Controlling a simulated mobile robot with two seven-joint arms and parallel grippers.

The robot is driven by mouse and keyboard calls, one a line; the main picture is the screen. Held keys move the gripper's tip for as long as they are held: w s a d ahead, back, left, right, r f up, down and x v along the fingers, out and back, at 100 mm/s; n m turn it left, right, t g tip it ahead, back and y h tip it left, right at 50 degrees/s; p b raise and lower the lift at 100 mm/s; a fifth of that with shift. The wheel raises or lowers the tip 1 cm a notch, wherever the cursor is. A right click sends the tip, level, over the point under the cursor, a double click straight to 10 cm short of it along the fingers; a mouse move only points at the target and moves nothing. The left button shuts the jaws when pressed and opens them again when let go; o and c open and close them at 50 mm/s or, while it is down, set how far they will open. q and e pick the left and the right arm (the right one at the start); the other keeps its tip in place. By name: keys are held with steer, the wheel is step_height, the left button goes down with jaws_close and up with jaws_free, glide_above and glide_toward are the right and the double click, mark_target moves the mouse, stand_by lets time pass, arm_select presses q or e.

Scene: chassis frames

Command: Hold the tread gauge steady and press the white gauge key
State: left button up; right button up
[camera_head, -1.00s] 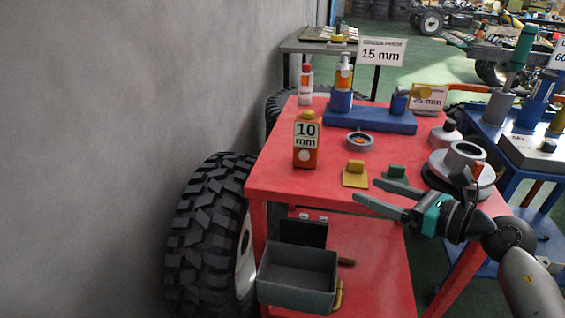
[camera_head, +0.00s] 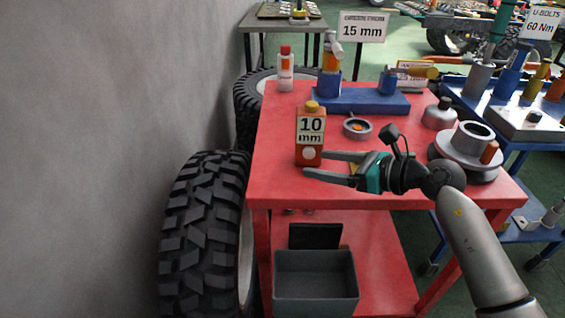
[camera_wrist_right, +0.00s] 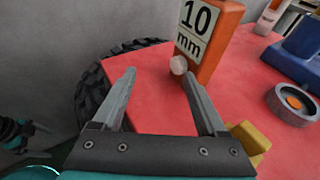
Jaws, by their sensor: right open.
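The tread gauge (camera_head: 310,125) is an orange upright block with a yellow top and a "10 mm" label. It stands on the red table near its left edge. Its round white key (camera_head: 308,154) is low on the front face. My right gripper (camera_head: 315,164) is open and empty, low at the gauge's right and front. In the right wrist view, the gauge (camera_wrist_right: 217,45) and white key (camera_wrist_right: 178,65) are just beyond the right-hand fingertip of my open gripper (camera_wrist_right: 158,73). I cannot tell whether that finger touches. My left gripper is not seen in the head view.
On the red table (camera_head: 280,185), a grey ring (camera_head: 357,128) and a blue rack (camera_head: 360,101) lie behind and right of the gauge. A yellow block (camera_wrist_right: 250,138) is near my right finger. A tyre (camera_head: 205,225) stands left of the table.

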mark_target(292, 172)
steer(key=b+x, duration=0.2)
steer(key=x, duration=0.5)
steer(key=shift+f, duration=0.1)
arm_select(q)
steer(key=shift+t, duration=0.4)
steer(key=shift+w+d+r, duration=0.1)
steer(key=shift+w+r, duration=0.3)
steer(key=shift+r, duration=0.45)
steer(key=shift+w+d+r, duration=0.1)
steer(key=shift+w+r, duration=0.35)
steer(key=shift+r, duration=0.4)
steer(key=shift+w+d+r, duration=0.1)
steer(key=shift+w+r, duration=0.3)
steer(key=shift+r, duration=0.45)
arm_select(e)
steer(key=shift+w+a+f, duration=0.15)
steer(key=shift+w+a, duration=0.25)
steer(key=shift+a, duration=0.1)
jaws_close()
steer(key=shift+o, duration=2)
jaws_free()
